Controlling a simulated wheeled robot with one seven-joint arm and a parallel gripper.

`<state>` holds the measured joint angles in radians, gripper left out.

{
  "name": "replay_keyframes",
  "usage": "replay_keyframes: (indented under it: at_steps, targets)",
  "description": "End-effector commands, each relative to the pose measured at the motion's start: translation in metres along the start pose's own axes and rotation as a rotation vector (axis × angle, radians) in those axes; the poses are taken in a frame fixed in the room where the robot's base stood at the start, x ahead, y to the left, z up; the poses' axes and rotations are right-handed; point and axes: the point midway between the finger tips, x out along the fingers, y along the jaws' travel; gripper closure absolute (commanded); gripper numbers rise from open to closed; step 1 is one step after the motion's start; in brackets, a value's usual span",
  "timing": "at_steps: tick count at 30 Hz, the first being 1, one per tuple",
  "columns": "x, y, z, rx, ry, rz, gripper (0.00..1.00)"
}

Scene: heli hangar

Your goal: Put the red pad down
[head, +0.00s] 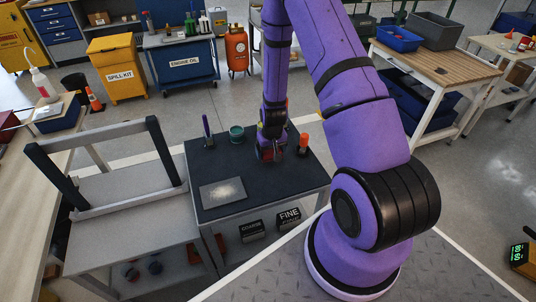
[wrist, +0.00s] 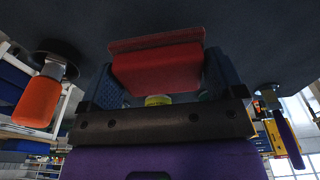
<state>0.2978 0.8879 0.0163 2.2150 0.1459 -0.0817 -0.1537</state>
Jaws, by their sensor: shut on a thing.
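The red pad (wrist: 157,67) is held between the two blue fingers of my gripper (wrist: 160,82), which is shut on it. The pad's wide edge faces the dark table top (wrist: 255,35), very close to it; I cannot tell whether it touches. In the head view my gripper (head: 269,148) is low over the dark-topped table (head: 270,185), and the red pad (head: 266,155) shows only in part beneath it. A grey metal plate (head: 223,192) with a pale worn patch lies on the table's front left.
An orange-handled tool (head: 303,142) stands right of my gripper. A teal cup (head: 236,133) and a purple-handled tool (head: 207,130) stand to its left. Boxes marked COARSE (head: 251,231) and FINE (head: 288,217) sit on the lower shelf. The table top right of the plate is clear.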

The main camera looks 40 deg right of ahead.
Motion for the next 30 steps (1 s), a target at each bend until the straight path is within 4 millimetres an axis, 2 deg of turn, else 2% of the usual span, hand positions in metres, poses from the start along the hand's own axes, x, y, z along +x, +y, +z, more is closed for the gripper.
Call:
replay_keyframes:
  at_steps: [5, 9, 12, 21, 22, 23, 30]
  targets:
    - [0.004, -0.007, -0.018, -0.002, 0.002, 0.000, 0.31]
    - [0.026, -0.005, -0.011, 0.000, -0.003, -0.001, 0.31]
    - [0.034, -0.006, -0.011, -0.001, 0.000, -0.001, 0.31]
    - [0.035, -0.005, -0.011, -0.001, 0.001, -0.001, 0.31]
    - [0.035, -0.005, -0.011, -0.001, 0.001, -0.001, 0.05]
    - [0.035, -0.005, -0.011, -0.001, 0.001, -0.001, 0.00]
    - [0.036, -0.005, -0.011, -0.001, 0.001, -0.001, 0.00]
